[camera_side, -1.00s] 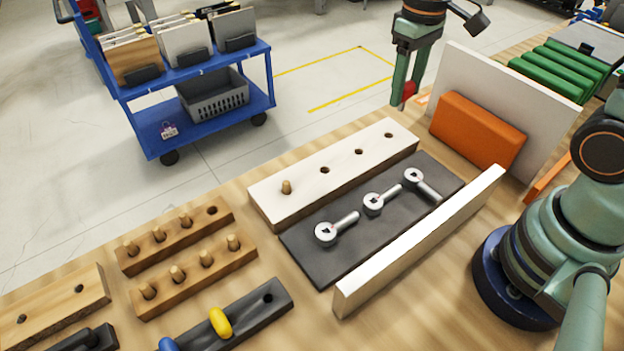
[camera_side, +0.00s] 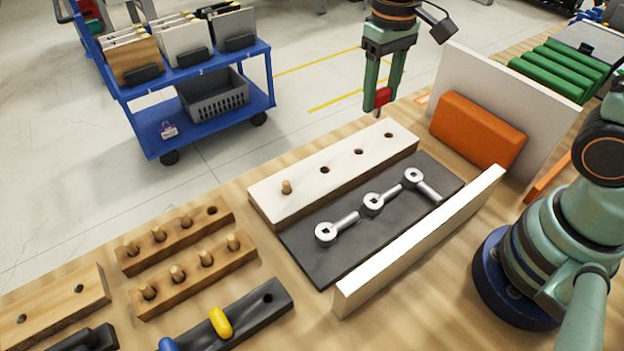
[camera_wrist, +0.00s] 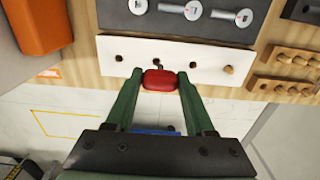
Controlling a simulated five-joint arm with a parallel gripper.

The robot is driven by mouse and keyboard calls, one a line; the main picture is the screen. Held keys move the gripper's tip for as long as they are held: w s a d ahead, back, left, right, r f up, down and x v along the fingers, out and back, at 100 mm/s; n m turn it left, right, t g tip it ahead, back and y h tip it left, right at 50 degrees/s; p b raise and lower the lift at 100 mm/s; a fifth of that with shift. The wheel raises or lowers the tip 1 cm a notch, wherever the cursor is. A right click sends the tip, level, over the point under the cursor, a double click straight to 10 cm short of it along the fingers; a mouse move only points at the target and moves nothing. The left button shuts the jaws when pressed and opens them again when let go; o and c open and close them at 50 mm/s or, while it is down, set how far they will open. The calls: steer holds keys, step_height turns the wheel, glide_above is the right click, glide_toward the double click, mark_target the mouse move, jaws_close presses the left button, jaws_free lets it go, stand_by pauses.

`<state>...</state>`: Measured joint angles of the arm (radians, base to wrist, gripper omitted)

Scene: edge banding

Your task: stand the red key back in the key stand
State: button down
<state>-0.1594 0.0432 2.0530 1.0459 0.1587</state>
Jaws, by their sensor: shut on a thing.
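My gripper (camera_side: 381,103) is shut on the red key (camera_side: 383,96) and holds it in the air near the far end of the white board with holes. In the wrist view the red key (camera_wrist: 160,80) sits between both fingertips (camera_wrist: 160,74); its lower part is hidden. The key stand (camera_side: 255,309) is a dark block at the front left in the side view. A yellow key (camera_side: 220,322) and a blue key (camera_side: 168,344) stand in it. An empty hole (camera_side: 268,298) shows at its right end.
The white board (camera_side: 300,192) has one wooden peg and several holes. A dark mat (camera_side: 310,262) with metal parts and a white rail (camera_side: 420,242) lie beside it. Wooden peg blocks (camera_side: 165,305) stand near the key stand. An orange block (camera_side: 478,130) is at the right.

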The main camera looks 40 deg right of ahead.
steer(key=s+a+f, duration=0.2)
steer(key=a+f, duration=0.1)
steer(key=a, duration=1.2)
steer(key=s+a+f, duration=0.2)
steer(key=s+a, duration=0.3)
steer(key=a, duration=0.3)
steer(key=s+a+f, duration=0.2)
steer(key=s+a, duration=0.3)
steer(key=a, duration=0.3)
steer(key=shift+f, duration=2.2)
steer(key=shift+f, duration=1.25)
steer(key=shift+c, duration=0.9)
jaws_free()
steer(key=shift+r, duration=0.1)
steer(key=shift+r, duration=2.4)
